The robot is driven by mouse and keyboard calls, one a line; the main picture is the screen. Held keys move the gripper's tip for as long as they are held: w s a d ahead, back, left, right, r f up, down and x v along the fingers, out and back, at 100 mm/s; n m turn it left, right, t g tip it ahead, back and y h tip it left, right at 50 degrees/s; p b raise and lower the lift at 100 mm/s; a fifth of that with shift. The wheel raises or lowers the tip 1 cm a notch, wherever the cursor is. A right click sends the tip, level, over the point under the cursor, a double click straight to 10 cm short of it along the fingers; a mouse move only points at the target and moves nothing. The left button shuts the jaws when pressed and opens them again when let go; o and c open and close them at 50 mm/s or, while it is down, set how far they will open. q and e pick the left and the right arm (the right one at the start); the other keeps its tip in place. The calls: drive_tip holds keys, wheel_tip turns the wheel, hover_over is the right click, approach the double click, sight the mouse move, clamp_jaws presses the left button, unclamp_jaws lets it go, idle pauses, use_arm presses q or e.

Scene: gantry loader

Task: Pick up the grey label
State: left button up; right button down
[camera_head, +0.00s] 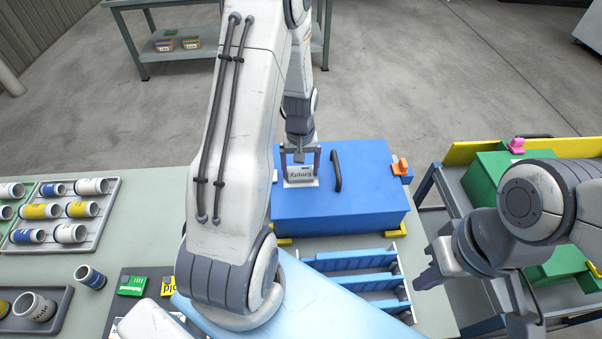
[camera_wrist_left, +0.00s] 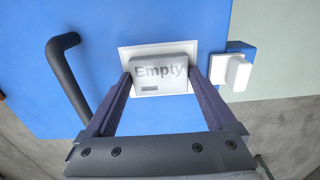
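The grey label (camera_head: 300,174) reads "Empty" and is a small grey block. It is at a white frame on the lid of a blue box (camera_head: 292,211). In the left wrist view the label (camera_wrist_left: 160,74) sits between my fingers, over the white frame (camera_wrist_left: 128,50). My left gripper (camera_wrist_left: 160,82) has one finger against each side of the label, with no clear gap. Whether the label is clear of the frame cannot be told. My right gripper (camera_head: 472,302) is empty at the lower right, fingers apart.
A black handle (camera_head: 336,171) stands on the lid just right of the label. An orange latch (camera_head: 401,167) is at the box's right edge. Blue slotted racks (camera_head: 355,260) lie in front. Cans in a tray (camera_head: 107,207) stand at left. A cart with green boxes (camera_head: 483,177) is at right.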

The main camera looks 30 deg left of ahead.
sight(301, 171)
use_arm(q)
drive_tip(key=c, duration=0.7)
drive_tip(key=shift+r, duration=0.1)
drive_tip(key=shift+w+r, duration=0.1)
drive_tip(key=shift+r, duration=0.45)
wheel_tip(301, 171, up, 3)
drive_tip(key=shift+f+b, duration=0.1)
drive_tip(key=shift+b, duration=0.55)
drive_tip(key=shift+s+d+r+p, duration=0.2)
drive_tip(key=shift+d+r+p, duration=0.1)
drive_tip(key=shift+d+r, duration=1.6)
drive_tip(key=shift+s+d+r+p, duration=0.25)
drive_tip(key=shift+d+r+p, duration=0.05)
drive_tip(key=shift+d+r, duration=1.6)
drive_tip(key=shift+s+d+r+p, duration=0.2)
drive_tip(key=shift+d+r+p, duration=0.1)
drive_tip(key=shift+d+r, duration=1.6)
drive_tip(key=shift+d+f, duration=0.1)
drive_tip(key=shift+f, duration=0.15)
